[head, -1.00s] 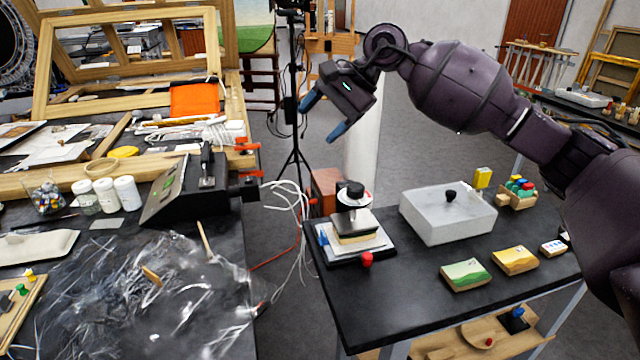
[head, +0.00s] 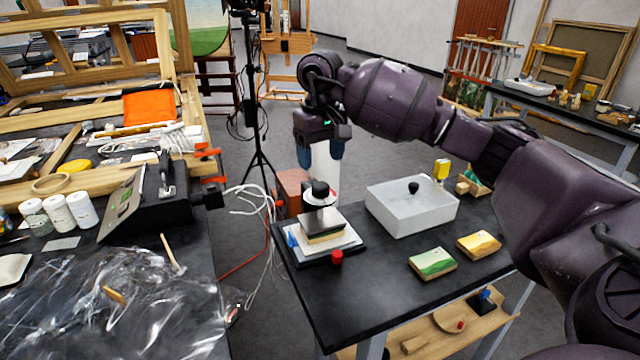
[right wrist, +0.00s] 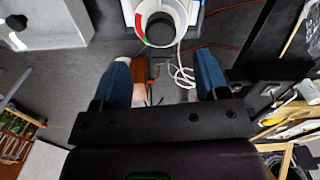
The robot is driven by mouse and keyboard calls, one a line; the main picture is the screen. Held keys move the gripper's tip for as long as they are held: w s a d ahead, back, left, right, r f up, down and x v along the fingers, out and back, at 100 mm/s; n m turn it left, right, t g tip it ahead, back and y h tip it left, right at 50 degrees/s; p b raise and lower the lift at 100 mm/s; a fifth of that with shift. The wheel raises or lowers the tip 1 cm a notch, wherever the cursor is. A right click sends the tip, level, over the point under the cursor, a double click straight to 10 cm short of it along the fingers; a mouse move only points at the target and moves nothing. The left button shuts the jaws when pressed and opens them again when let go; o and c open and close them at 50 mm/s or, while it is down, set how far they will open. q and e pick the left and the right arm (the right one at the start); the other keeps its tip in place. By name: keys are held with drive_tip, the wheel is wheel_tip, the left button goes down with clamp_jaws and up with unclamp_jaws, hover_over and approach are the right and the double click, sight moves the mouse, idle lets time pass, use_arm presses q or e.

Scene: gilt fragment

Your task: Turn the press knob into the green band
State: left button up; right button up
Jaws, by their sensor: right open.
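No pointer position can be made out. My right gripper (head: 320,155) is open and empty, fingers pointing down, above the knob and apart from it. In the right wrist view the knob lies beyond the gap between the blue fingertips (right wrist: 163,62). My left gripper is out of view.
A pale box (head: 410,208) with a black knob stands right of the press. A red button (head: 337,257) sits at the press's front. Green (head: 433,262) and yellow (head: 479,245) blocks lie farther right. The workbench at left holds a black sloped box (head: 160,205).

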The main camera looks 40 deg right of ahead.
sight(321, 184)
wheel_tip(321, 184, down, 6)
drive_tip(key=shift+r, duration=0.2)
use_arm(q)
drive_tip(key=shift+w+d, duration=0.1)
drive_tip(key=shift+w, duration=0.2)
use_arm(e)
drive_tip(key=shift+f, duration=0.75)
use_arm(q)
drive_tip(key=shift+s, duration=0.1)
use_arm(e)
drive_tip(key=c, duration=0.9)
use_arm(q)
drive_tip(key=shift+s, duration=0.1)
use_arm(e)
drive_tip(key=shift+c, duration=0.2)
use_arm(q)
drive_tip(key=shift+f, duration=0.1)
use_arm(e)
drive_tip(key=shift+m, duration=0.3)
